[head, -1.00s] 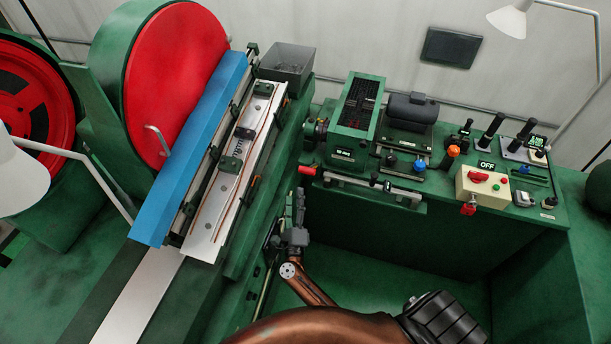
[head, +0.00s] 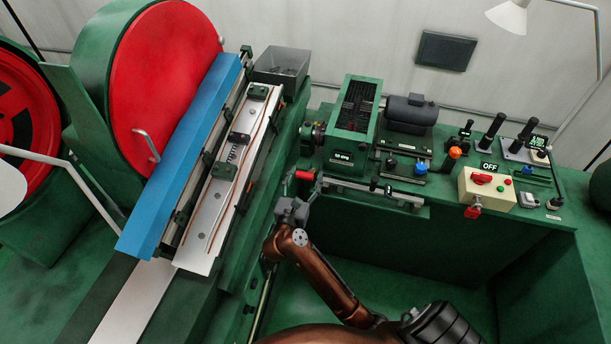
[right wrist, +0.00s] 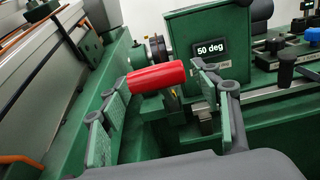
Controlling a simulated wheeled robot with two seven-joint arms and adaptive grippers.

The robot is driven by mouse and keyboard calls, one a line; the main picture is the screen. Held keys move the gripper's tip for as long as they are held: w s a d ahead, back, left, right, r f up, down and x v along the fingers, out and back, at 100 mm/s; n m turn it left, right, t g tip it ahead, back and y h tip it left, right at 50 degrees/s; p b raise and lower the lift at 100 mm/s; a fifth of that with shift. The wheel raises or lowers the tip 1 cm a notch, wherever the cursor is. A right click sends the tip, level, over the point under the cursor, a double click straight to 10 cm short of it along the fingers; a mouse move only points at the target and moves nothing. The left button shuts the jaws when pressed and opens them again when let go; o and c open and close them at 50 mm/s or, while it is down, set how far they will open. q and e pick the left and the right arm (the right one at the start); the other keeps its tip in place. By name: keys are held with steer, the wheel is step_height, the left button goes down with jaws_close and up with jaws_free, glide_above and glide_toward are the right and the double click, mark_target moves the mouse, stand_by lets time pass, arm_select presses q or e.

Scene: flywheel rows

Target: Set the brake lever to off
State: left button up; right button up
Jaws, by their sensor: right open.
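A lever with a red cylindrical handle (head: 304,175) sits at the left front end of the green console, beside the slotted green box; I take it to be the brake lever. The handle lies nearly level in the right wrist view (right wrist: 156,77). The display by it reads "50 deg" (right wrist: 210,49). My right gripper (head: 303,186) is open just in front of the handle. In the right wrist view its two fingers (right wrist: 165,98) stand on either side of the handle, with gaps. My left gripper is out of view.
The slide bed (head: 215,205) beside the red wheel (head: 165,75) lies close on the left.

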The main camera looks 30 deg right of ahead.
steer(key=shift+w+d, duration=0.2)
steer(key=shift+d, duration=0.05)
steer(key=shift+c, duration=0.5)
jaws_close()
